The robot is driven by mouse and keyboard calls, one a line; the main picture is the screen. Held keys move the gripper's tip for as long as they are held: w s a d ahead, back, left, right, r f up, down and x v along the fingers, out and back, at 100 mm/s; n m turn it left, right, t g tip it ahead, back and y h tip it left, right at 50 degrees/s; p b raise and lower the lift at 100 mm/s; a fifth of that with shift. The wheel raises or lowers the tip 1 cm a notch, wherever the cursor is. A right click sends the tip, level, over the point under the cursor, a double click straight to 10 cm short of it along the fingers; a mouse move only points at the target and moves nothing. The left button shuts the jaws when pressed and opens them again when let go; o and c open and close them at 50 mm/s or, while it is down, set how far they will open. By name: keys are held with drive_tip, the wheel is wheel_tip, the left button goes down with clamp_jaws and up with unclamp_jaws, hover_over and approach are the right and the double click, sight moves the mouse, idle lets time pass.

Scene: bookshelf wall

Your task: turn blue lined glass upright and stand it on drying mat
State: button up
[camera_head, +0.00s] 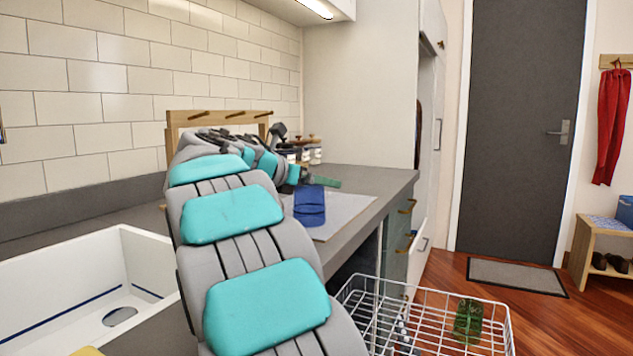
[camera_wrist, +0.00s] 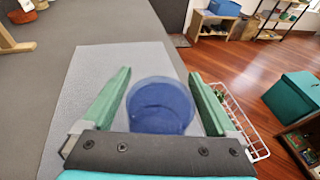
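The blue lined glass (camera_head: 309,207) stands on the light grey drying mat (camera_head: 345,208) at the counter's front edge. A darker band runs around it; I cannot tell which end is up. In the wrist view the glass (camera_wrist: 160,107) shows as a translucent blue round shape over the mat (camera_wrist: 78,112). My gripper (camera_wrist: 160,74) is open, with one green finger on each side of the glass and visible gaps. In the head view one green finger (camera_head: 326,182) shows just beyond the glass; my arm hides the rest.
A white wire basket (camera_head: 424,292) with a green glass (camera_head: 467,321) is pulled out below the counter. A white sink (camera_head: 60,270) lies at left. Jars (camera_head: 305,150) and a wooden peg rack (camera_head: 215,116) stand at the back. The counter (camera_head: 372,178) beyond the mat is clear.

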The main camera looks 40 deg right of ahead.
drive_tip(key=shift+o, duration=0.3)
drive_tip(key=v, duration=0.8)
drive_tip(key=shift+f, duration=0.1)
idle(0.5)
